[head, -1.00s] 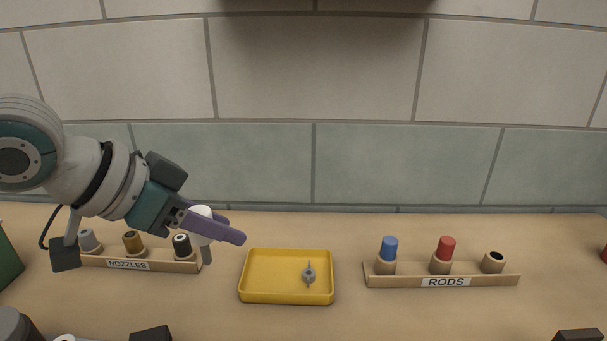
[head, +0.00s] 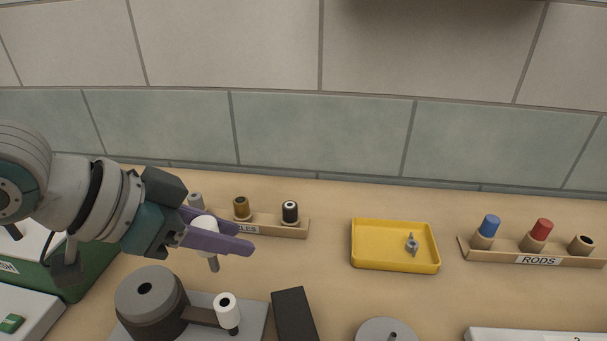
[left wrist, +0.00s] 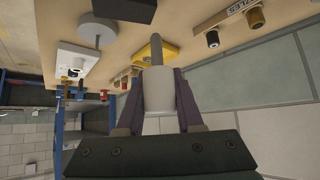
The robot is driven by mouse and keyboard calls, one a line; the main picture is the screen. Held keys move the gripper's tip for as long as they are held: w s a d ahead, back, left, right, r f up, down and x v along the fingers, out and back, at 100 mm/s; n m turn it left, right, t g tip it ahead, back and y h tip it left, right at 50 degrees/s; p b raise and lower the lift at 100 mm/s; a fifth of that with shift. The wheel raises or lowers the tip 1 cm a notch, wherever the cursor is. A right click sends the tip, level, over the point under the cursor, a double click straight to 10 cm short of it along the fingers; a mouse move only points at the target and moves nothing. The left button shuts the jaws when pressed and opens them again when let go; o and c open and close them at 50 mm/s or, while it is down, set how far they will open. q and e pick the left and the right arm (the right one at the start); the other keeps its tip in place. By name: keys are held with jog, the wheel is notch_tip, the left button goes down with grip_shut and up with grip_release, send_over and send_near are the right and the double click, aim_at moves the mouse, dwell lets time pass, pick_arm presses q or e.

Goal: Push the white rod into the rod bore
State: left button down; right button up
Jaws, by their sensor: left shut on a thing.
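My left gripper (head: 226,237) is shut on the white rod (head: 205,224), a white cylinder with a thinner grey pin pointing down. In the left wrist view the white rod (left wrist: 158,92) sits between both fingers, its grey pin pointing away from the gripper. The gripper holds it in the air above the counter, behind a dark grey round block (head: 150,300) with a dark hole in its top. Beside that block, a white cylinder (head: 227,312) also has a dark hole in its top. I cannot tell which hole is the rod bore. My right gripper is not in view.
The nozzle rack (head: 292,227) stands behind the gripper. A yellow tray (head: 367,263) with a small grey part (head: 412,243) is to the right, then the rods rack (head: 487,256). A dark block (head: 294,316) stands near the front. A green box is at left.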

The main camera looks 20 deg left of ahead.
pick_arm(q)
notch_tip(320, 180, down, 6)
jog(key=b, duration=0.4)
jog(key=shift+r+p, duration=0.1)
jog(key=shift+p, duration=0.5)
dwell(1.7)
jog(key=shift+f+b, duration=2.15)
jog(key=shift+f, duration=0.45)
jog(key=shift+c, duration=2.4)
grip_release()
jog(key=p+v, duration=0.2)
jog(key=v, duration=0.8)
jog(key=shift+p, duration=0.35)
